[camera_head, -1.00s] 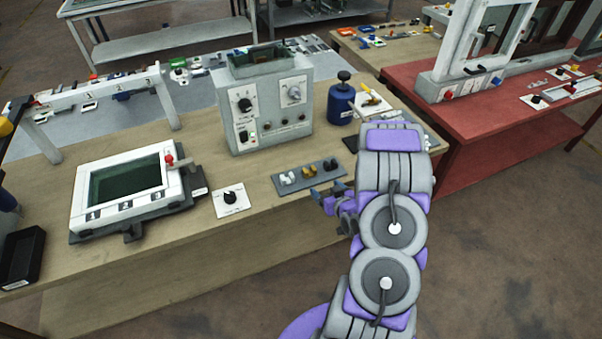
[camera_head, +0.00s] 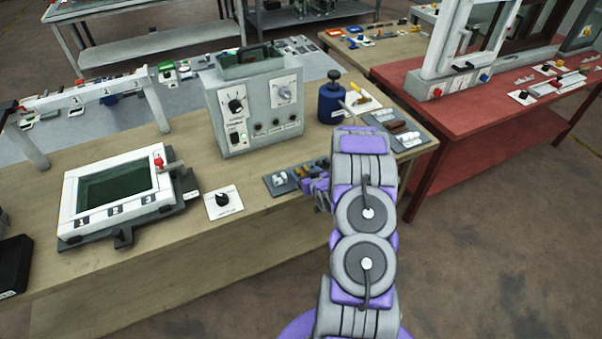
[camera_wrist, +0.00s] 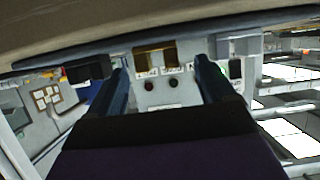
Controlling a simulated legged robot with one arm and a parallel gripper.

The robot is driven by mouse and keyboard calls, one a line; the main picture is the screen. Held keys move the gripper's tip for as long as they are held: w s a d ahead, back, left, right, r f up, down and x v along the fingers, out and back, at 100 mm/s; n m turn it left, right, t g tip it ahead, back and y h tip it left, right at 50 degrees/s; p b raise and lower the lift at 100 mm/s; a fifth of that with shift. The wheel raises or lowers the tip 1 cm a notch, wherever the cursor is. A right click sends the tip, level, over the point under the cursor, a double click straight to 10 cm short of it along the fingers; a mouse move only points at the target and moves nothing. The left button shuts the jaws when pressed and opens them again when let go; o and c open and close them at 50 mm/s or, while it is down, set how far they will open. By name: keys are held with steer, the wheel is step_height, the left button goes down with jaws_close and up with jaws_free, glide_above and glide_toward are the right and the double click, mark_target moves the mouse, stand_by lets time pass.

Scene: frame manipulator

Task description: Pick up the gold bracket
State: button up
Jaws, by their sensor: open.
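The gold bracket (camera_wrist: 155,60) appears in the wrist view, between and beyond my two fingers. In the head view it is a small yellowish piece (camera_head: 300,172) on a dark tray (camera_head: 267,184) near the bench's front edge. My gripper (camera_wrist: 162,68) is open, with one dark finger on each side of the bracket in the picture. No contact is visible. In the head view my gripper (camera_head: 315,187) is at the tray's front and right side, partly covering it. My arm hides part of the tray.
A grey control box (camera_head: 255,115) and a blue canister (camera_head: 332,102) stand behind. A knob plate (camera_head: 223,202) lies left. Another tray (camera_head: 410,140) with parts is at right.

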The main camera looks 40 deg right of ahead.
mark_target(302, 172)
steer(key=x, duration=0.4)
steer(key=shift+d+b, duration=0.25)
steer(key=shift+b, duration=0.05)
steer(key=shift+w+a, duration=0.1)
steer(key=shift+w, duration=0.05)
steer(key=shift+c, duration=0.2)
steer(key=c, duration=1)
